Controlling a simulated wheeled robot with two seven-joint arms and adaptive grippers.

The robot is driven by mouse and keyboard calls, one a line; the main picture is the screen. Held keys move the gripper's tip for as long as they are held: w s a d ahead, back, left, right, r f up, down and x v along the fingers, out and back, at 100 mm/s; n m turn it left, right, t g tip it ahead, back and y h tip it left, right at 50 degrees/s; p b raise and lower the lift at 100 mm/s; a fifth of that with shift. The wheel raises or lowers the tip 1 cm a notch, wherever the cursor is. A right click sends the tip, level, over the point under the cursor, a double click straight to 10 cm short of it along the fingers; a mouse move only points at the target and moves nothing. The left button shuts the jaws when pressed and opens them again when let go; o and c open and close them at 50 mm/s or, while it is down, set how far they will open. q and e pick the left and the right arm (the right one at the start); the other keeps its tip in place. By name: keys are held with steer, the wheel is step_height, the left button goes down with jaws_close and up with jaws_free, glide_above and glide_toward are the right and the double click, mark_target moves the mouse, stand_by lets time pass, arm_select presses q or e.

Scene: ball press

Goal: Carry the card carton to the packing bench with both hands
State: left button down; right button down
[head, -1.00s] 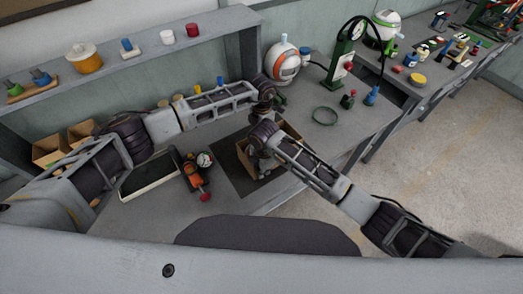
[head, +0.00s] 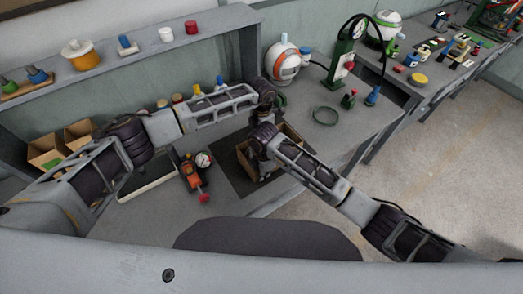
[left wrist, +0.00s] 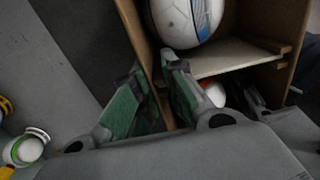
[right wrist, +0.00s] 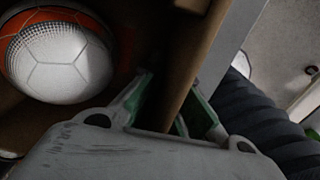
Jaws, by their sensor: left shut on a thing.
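The card carton (head: 291,136) is an open brown box at the bench's front, on a dark mat (head: 234,172). Balls lie inside: a white and blue one (left wrist: 186,18) on a shelf-like divider, and an orange and white one (right wrist: 62,60). My left gripper (left wrist: 153,82) is shut on a carton wall, with green-padded fingers on both sides of it. My right gripper (right wrist: 168,92) has its fingers astride another carton wall (right wrist: 196,45); whether they press on it is unclear. In the head view my arms hide much of the carton.
A gauge with an orange body (head: 194,176) and a flat tray (head: 148,184) lie left of the mat. Floor right of the bench is clear.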

arm_select(q)
steer(key=shift+w+a+f+b, duration=0.15)
steer(key=shift+w+a+b, duration=0.15)
steer(key=shift+w, duration=0.15)
arm_select(e)
steer(key=shift+s+d+f, duration=0.1)
steer(key=shift+s+f, duration=0.2)
steer(key=shift+f, duration=0.35)
arm_select(q)
steer(key=c, duration=1.9)
jaws_free()
steer(key=shift+f, duration=0.1)
arm_select(e)
steer(key=c, duration=2.1)
jaws_free()
steer(key=shift+f, duration=0.1)
arm_select(q)
steer(key=o, duration=0.4)
steer(key=shift+s+d, duration=0.1)
arm_select(e)
steer(key=o, duration=0.5)
steer(key=shift+c, duration=0.2)
arm_select(q)
steer(key=shift+s, duration=0.15)
arm_select(e)
steer(key=shift+w+r, duration=0.15)
steer(key=shift+r, duration=0.1)
arm_select(q)
steer(key=shift+d, duration=0.1)
